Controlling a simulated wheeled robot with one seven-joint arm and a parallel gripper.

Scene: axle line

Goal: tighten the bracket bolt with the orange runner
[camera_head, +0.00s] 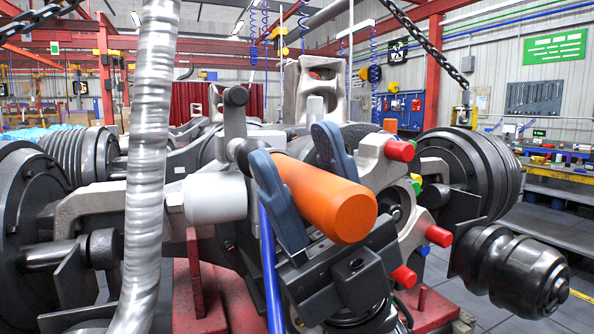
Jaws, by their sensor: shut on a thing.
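The orange runner (338,202) is a thick orange cylinder lying at a slant, its round end towards the camera. My gripper (308,195) has two blue-grey fingers, one on each side of the runner, and is shut on it. The runner's far end is hidden behind the near finger. Grey metal parts of the axle assembly (215,198) lie just behind and left of the runner. I cannot tell which part is the bracket bolt, or whether the runner touches it.
A ribbed silver hose (147,180) hangs in front at left. Dark ribbed drums (472,170) flank the assembly. Red, blue and green caps (400,151) sit to the right of my gripper. A red stand (190,300) is below. A workbench (560,178) stands at far right beyond open floor.

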